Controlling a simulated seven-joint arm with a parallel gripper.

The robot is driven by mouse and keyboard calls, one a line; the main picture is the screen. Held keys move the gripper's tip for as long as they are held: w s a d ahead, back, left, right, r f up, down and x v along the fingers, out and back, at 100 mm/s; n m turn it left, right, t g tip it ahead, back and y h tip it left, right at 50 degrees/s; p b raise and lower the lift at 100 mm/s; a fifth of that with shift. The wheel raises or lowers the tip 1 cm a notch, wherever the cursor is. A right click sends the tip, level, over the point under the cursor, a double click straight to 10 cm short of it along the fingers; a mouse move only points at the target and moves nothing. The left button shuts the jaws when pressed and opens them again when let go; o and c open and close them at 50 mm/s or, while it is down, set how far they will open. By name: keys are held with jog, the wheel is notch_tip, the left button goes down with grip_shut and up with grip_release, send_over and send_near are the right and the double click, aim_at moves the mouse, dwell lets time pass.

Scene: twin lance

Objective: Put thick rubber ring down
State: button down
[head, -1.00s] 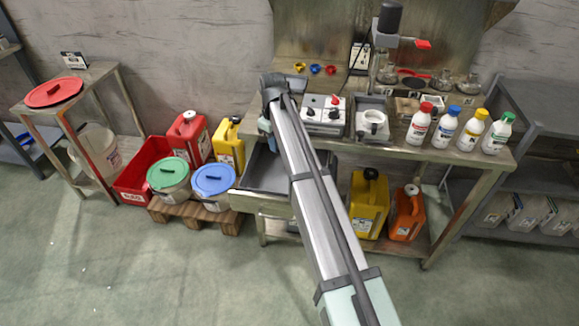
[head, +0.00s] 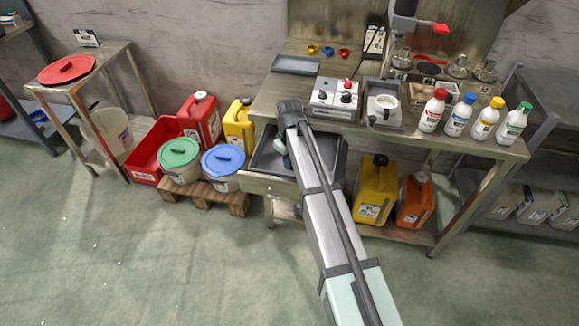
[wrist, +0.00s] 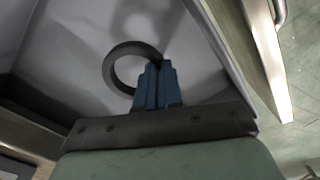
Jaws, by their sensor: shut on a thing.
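The thick rubber ring (wrist: 113,62) is dark and round in the wrist view. My gripper (wrist: 156,84) has blue fingers closed on the ring's near right side. The ring is over the pale grey floor of an open tray or drawer (wrist: 75,40); I cannot tell whether it touches that floor. In the head view my gripper (head: 281,150) is low over the left part of the grey drawer (head: 325,170) under the bench. The ring cannot be made out there.
The steel bench (head: 268,100) stands above and behind the drawer, with a control box (head: 334,98) and several bottles on it. A blue-lidded bucket (head: 223,160) stands left of the drawer. Yellow (head: 376,185) and orange (head: 414,198) canisters stand to its right.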

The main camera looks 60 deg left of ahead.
jog(key=shift+f, duration=1.45)
jog(key=shift+f, duration=0.1)
jog(key=c, duration=1.3)
grip_release()
notch_tip(320, 180, up, 12)
